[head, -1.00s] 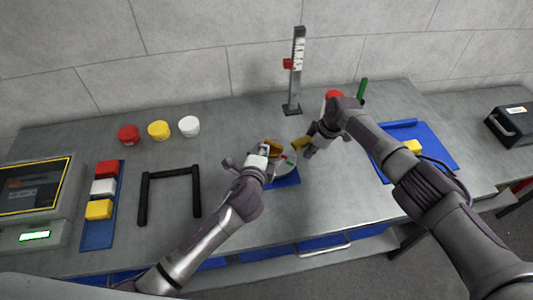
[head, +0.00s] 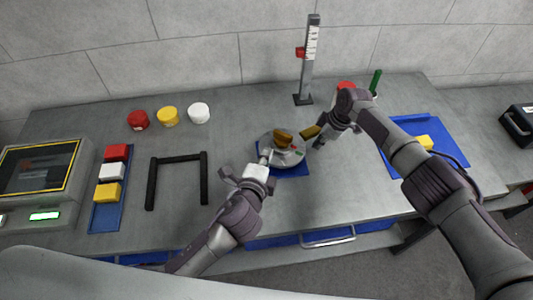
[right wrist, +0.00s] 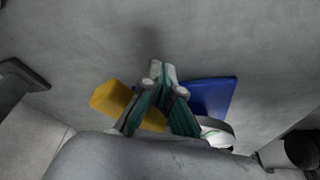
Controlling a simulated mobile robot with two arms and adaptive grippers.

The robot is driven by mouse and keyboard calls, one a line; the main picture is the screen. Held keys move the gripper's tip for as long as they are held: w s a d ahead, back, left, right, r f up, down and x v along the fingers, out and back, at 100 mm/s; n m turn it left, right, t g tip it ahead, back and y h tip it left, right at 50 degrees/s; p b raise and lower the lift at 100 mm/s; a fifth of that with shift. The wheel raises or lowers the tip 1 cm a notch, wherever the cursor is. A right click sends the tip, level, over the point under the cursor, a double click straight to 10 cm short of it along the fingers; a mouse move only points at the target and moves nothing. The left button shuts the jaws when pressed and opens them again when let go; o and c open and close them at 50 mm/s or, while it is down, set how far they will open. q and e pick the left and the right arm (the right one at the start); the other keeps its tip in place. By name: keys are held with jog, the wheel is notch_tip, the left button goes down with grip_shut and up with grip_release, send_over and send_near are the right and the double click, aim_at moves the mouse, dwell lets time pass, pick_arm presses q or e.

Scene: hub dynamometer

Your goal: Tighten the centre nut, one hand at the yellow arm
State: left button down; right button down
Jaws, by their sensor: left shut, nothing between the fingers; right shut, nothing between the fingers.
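A round grey hub disc (head: 293,158) sits on a blue mat (head: 297,172) in the middle of the bench. A brown-yellow piece (head: 283,138) stands at its centre; I cannot tell whether it is the nut. The yellow arm (head: 311,131) shows right of the disc, its bar (right wrist: 110,98) partly hidden behind my right fingers in the right wrist view. My right gripper (head: 321,140) is shut and empty beside the yellow arm; its fingertips (right wrist: 160,72) show together. My left gripper (head: 265,157) is shut and empty at the disc's left front edge; contact is unclear.
A gauge post (head: 308,60) stands behind the disc. A black frame (head: 178,159), block tray (head: 104,215) and screen unit (head: 40,180) are left. Red, yellow and white jars (head: 168,115) stand at back left. A blue tray (head: 450,150) is right.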

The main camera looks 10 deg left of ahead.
jog(key=shift+r, duration=0.1)
jog(key=a+p+v, duration=0.1)
jog(key=p+v, duration=0.8)
jog(key=shift+s+a, duration=0.25)
jog(key=shift+s, duration=0.1)
jog(key=shift+r, duration=0.1)
dwell(0.5)
